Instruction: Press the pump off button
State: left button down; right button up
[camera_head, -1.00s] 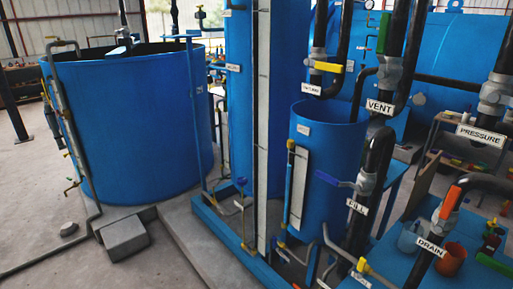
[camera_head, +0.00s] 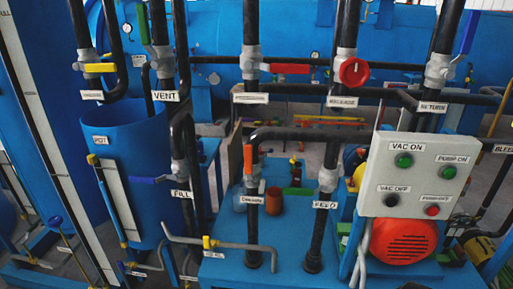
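A light grey control box (camera_head: 415,178) stands at the right of the head view. It carries several round buttons with labels. The pump off button (camera_head: 432,210) is the red one at the lower right of the box, under a small label that seems to read PUMP OFF. The green pump on button (camera_head: 448,172) is above it. A green vac on button (camera_head: 404,160) and a dark vac off button (camera_head: 391,199) are on the left of the box. Neither of my grippers shows in the view.
Vertical black pipes with labelled valves, such as the feed pipe (camera_head: 319,230), stand left of the box. A red motor (camera_head: 403,240) sits just below it. A return pipe (camera_head: 440,65) rises behind it. A blue tank (camera_head: 135,135) is at the left.

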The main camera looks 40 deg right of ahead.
aim_at(432, 211)
jog(key=z, duration=2.4)
